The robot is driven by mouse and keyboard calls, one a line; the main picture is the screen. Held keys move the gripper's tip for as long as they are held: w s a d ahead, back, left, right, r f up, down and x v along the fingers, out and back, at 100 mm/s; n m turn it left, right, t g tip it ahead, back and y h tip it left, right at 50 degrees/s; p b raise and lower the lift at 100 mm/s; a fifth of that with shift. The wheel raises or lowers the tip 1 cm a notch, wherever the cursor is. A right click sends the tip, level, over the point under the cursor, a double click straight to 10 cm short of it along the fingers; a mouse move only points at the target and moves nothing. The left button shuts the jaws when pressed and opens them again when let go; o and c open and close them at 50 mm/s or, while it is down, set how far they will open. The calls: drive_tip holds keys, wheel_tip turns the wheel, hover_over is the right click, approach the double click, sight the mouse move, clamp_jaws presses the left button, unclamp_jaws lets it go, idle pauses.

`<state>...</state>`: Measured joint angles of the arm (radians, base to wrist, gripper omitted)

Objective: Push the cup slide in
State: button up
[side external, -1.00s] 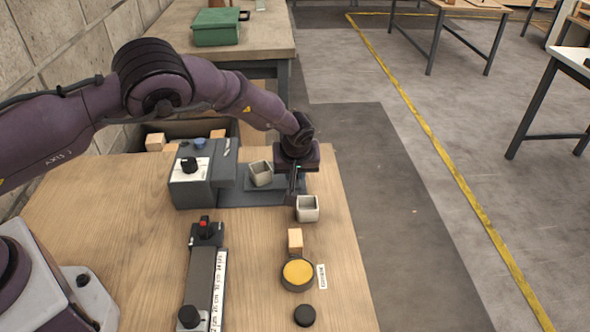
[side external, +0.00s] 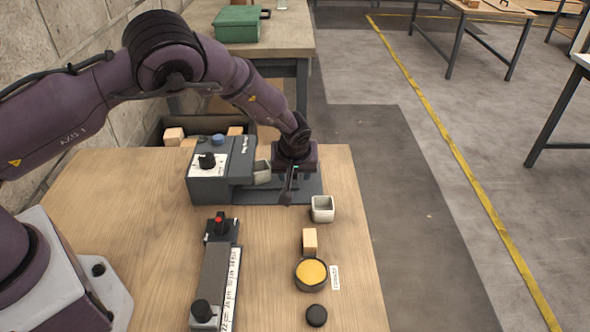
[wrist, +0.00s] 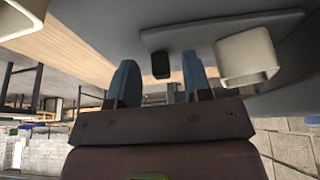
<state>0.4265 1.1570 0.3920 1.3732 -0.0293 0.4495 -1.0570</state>
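The grey machine box (side external: 208,184) has a dial and blue button on top. The slide's pale square cup (side external: 262,178) sits close against the box's right side, partly hidden by it. In the wrist view the cup (wrist: 247,58) stands at one end of a flat grey slide plate (wrist: 215,32), and a dark upright handle (wrist: 160,66) is near the other end. My gripper (side external: 287,199) points down just right of the cup. In the wrist view its fingers (wrist: 160,78) are apart, with the handle showing between them. I cannot tell whether they touch it.
A second pale cup (side external: 322,209) stands at the dark base plate's (side external: 250,195) front right corner. Nearer are a wooden block (side external: 309,239), a yellow-topped round dish (side external: 310,272), a black disc (side external: 316,316) and a lever unit (side external: 213,270). Left of the box the table is clear.

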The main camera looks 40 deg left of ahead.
drive_tip(key=v, duration=1.3)
drive_tip(key=w+a+n+g+h, duration=0.15)
drive_tip(key=w+a+n, duration=0.25)
drive_tip(key=a+n, duration=0.45)
drive_tip(key=d+f+n, duration=0.1)
drive_tip(key=f+n, duration=0.2)
drive_tip(key=f, duration=0.1)
drive_tip(key=d+f+n+g+h, duration=0.1)
drive_tip(key=f+n, duration=0.2)
drive_tip(key=f, duration=0.1)
drive_tip(key=d+f+n, duration=0.2)
drive_tip(key=f+n, duration=0.1)
drive_tip(key=f, duration=0.1)
drive_tip(key=shift+w+d+n+g+h, duration=0.1)
drive_tip(key=shift+n+g+h, duration=0.15)
drive_tip(key=shift+g+h, duration=0.1)
